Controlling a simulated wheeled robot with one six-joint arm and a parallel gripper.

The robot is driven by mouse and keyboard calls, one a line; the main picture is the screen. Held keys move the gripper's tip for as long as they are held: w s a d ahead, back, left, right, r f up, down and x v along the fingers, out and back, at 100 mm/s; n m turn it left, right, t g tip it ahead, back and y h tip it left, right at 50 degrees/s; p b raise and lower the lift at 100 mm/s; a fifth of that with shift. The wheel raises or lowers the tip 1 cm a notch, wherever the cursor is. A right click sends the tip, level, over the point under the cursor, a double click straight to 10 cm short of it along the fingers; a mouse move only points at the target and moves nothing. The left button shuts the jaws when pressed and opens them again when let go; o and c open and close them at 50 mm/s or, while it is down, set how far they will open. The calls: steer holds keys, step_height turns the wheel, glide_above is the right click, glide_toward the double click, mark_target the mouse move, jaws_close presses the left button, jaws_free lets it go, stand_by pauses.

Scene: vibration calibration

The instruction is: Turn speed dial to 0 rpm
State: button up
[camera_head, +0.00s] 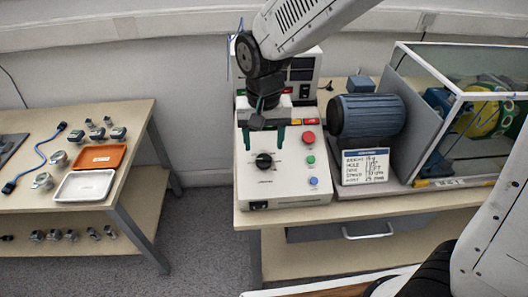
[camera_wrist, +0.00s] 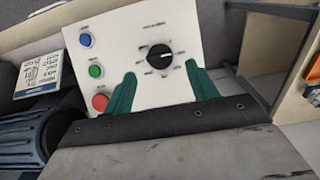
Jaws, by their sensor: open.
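The black speed dial (camera_head: 264,160) sits on the sloped white face of the control box (camera_head: 290,188), with small markings around it that are too small to read. In the wrist view the dial (camera_wrist: 159,57) lies a little beyond and between the two green fingers. My gripper (camera_head: 263,139) is open and empty, just above the dial, its green fingers pointing down at the panel. In the wrist view my gripper (camera_wrist: 162,88) has its fingertips apart on either side of the dial's near edge. Contact with the dial cannot be told.
Red (camera_head: 308,138), green (camera_head: 311,160) and blue (camera_head: 313,181) buttons line the panel beside the dial. A blue motor (camera_head: 368,116) and a label card (camera_head: 364,167) stand to the right, then a glass-walled enclosure (camera_head: 470,60). A side table (camera_head: 120,196) stands left across a gap.

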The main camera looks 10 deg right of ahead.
mark_target(262, 157)
steer(key=shift+f, duration=2.3)
steer(key=c, duration=1)
steer(key=n, duration=0.1)
steer(key=n+h, duration=0.2)
steer(key=n, duration=0.1)
steer(key=shift+a, duration=0.25)
steer(key=n, duration=0.2)
steer(key=n+t+h, duration=0.1)
steer(key=n, duration=0.1)
steer(key=shift+s+a, duration=0.15)
steer(key=shift+h, duration=0.3)
